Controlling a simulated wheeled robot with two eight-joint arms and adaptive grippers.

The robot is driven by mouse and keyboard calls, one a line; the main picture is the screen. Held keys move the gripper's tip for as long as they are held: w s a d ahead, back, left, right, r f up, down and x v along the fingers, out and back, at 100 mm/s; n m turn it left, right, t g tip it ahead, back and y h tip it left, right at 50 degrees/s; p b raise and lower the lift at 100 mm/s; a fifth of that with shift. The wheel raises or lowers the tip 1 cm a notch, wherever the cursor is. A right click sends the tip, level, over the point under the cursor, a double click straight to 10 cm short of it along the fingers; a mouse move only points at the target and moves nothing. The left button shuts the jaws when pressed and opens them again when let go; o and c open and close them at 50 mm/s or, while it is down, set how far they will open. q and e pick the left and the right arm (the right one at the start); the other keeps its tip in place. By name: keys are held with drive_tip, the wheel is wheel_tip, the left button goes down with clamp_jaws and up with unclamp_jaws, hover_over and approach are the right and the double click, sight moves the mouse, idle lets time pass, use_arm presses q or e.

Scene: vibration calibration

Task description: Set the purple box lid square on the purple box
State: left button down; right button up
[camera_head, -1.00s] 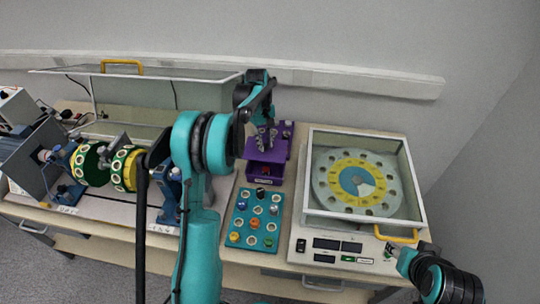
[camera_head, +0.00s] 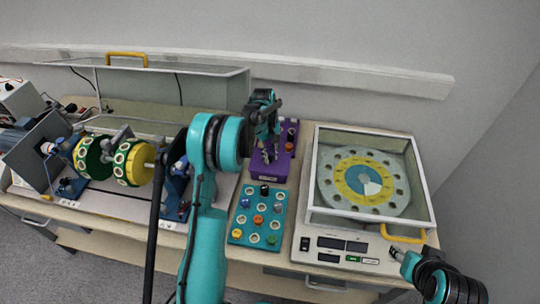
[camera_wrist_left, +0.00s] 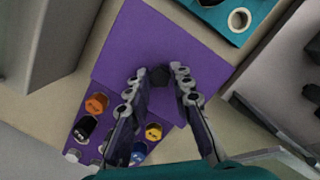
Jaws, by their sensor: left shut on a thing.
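The purple box lid (camera_wrist_left: 185,45) is a flat purple plate with a dark knob (camera_wrist_left: 159,75). My left gripper (camera_head: 268,152) is shut on this knob, with one finger on each side in the left wrist view (camera_wrist_left: 160,80). The lid is over the near part of the purple box (camera_head: 268,177), offset from it. The far part of the box is uncovered and shows several coloured caps in the left wrist view. Whether lid and box touch, I cannot tell.
A teal rack (camera_head: 235,232) with several caps lies in front of the box. A glass-covered machine with a yellow dial (camera_head: 362,182) stands to the right. A shaft rig with green and yellow drums (camera_head: 130,163) and a raised clear cover (camera_head: 175,90) is on the left.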

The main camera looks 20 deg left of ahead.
use_arm(q)
drive_tip(key=shift+f, duration=0.25)
drive_tip(key=c, duration=1.3)
unclamp_jaws()
drive_tip(key=shift+c, duration=0.2)
drive_tip(key=shift+r, duration=0.1)
